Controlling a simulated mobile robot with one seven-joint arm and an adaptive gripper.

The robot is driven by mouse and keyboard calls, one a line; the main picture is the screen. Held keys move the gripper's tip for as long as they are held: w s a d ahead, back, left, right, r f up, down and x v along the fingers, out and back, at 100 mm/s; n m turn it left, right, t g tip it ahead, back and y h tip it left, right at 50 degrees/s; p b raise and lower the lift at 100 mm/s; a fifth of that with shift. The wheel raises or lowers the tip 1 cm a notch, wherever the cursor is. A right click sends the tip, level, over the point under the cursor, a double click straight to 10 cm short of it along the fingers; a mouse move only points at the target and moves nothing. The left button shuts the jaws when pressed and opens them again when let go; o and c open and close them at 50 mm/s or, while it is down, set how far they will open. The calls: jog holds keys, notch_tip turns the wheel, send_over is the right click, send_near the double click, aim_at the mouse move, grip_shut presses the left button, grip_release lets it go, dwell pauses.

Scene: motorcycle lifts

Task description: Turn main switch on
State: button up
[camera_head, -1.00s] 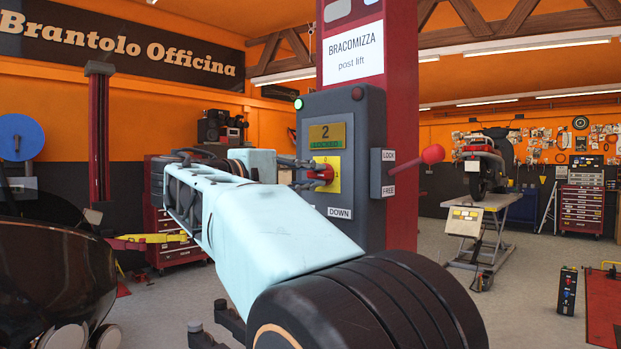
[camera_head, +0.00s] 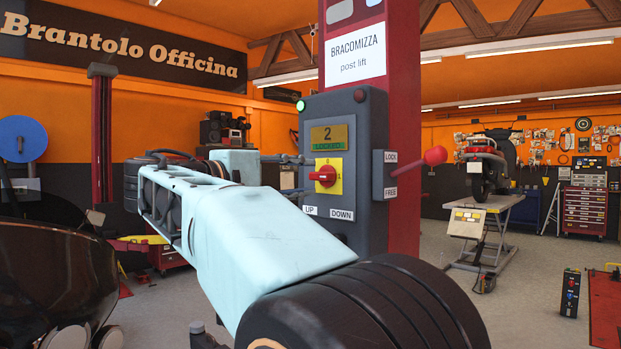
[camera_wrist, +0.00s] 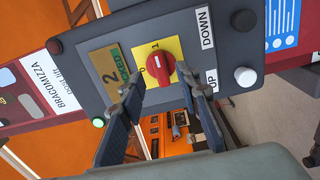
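The main switch (camera_head: 325,176) is a red knob on a yellow plate on the grey control box (camera_head: 347,112). Its handle lies about horizontal in the head view, in line with the 1 mark on the right. In the wrist view the knob (camera_wrist: 159,70) is uncovered, and its handle runs up and down toward the 1. My gripper (camera_head: 292,176) is open, just left of and in front of the knob. In the wrist view my gripper (camera_wrist: 157,90) has its two fingers apart with nothing between them; they appear clear of the knob.
The display (camera_head: 328,136) shows 2 and LOCKED. A green lamp (camera_head: 300,105) is lit on the box corner. A red-knobbed lever (camera_head: 435,156) sticks out at the right by LOCK and FREE labels. UP and DOWN labels sit below the switch.

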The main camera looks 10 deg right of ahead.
jog(key=v, duration=0.8)
jog(key=shift+s, duration=0.1)
